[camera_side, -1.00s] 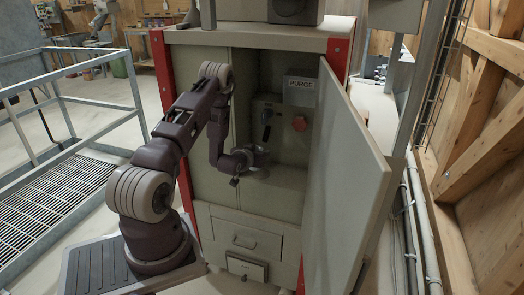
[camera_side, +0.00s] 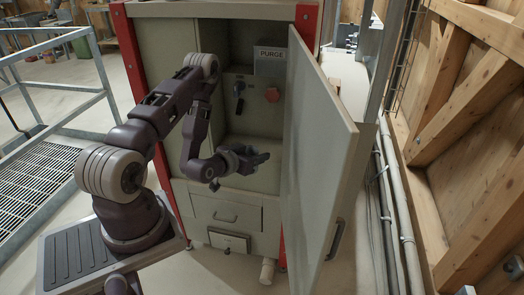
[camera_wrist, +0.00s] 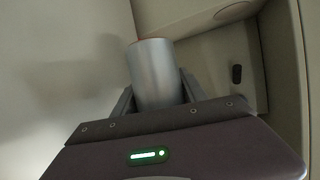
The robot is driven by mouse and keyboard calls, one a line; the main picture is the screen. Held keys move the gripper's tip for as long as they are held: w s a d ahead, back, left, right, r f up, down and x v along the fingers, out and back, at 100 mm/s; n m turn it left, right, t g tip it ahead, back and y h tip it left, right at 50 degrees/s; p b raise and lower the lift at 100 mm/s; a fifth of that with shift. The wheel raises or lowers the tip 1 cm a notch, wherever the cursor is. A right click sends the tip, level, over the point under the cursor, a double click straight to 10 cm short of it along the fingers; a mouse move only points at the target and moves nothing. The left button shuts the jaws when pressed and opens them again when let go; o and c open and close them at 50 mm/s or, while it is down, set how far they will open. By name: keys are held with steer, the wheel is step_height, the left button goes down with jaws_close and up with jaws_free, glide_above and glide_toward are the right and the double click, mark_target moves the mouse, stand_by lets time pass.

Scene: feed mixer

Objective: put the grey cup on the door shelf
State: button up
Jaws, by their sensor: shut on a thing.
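The grey cup (camera_wrist: 157,75) is a smooth metallic cylinder in the wrist view, with a thin reddish rim at its far end. It sits between the two fingers of my gripper (camera_wrist: 158,92), which is shut on it. In the side view my gripper (camera_side: 256,160) is in front of the cabinet opening, pointing right toward the open door (camera_side: 322,140). The cup cannot be made out there against the dark fingers. The door's inner face is turned mostly away from the side camera, and I cannot make out its shelf.
The open cabinet (camera_side: 165,60) holds a PURGE box (camera_side: 270,60), a red button (camera_side: 272,95) and a dark lever (camera_side: 238,92). A drawer (camera_side: 225,212) is below. The door stands close to the right of my gripper. A railing (camera_side: 60,120) is at left.

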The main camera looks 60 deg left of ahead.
steer(key=w+a, duration=1.2)
steer(key=w, duration=0.2)
steer(key=f, duration=0.4)
steer(key=w+a+f, duration=0.1)
steer(key=f, duration=0.2)
steer(key=shift+a, duration=0.1)
steer(key=shift+f, duration=0.1)
steer(key=o, duration=1.5)
steer(key=shift+c, duration=0.2)
